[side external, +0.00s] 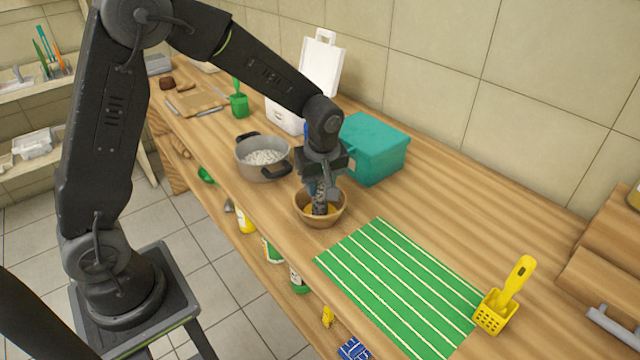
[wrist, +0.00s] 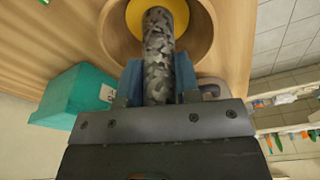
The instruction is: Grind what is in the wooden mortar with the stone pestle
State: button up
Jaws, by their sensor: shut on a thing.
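The wooden mortar (side external: 333,217) stands on the wooden counter, between the pot and the green striped mat. Yellow stuff (side external: 306,209) lies in it; it also shows in the wrist view (wrist: 134,22). My gripper (side external: 322,184) is above the mortar, pointing down, and is shut on the stone pestle (side external: 320,203). In the wrist view the speckled grey pestle (wrist: 158,45) sits between the blue fingers, with its far end inside the mortar (wrist: 200,35) over the yellow stuff. The pestle's tip is hidden, so I cannot tell how firmly it touches the bottom.
A grey pot (side external: 250,165) with white contents stands left of the mortar. A teal box (side external: 375,148) is close behind it. The counter's front edge is near the mortar.

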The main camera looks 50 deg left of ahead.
jog(key=shift+r, duration=0.15)
jog(key=shift+r, duration=2.95)
jog(key=shift+r, duration=2.5)
jog(key=shift+d, duration=0.1)
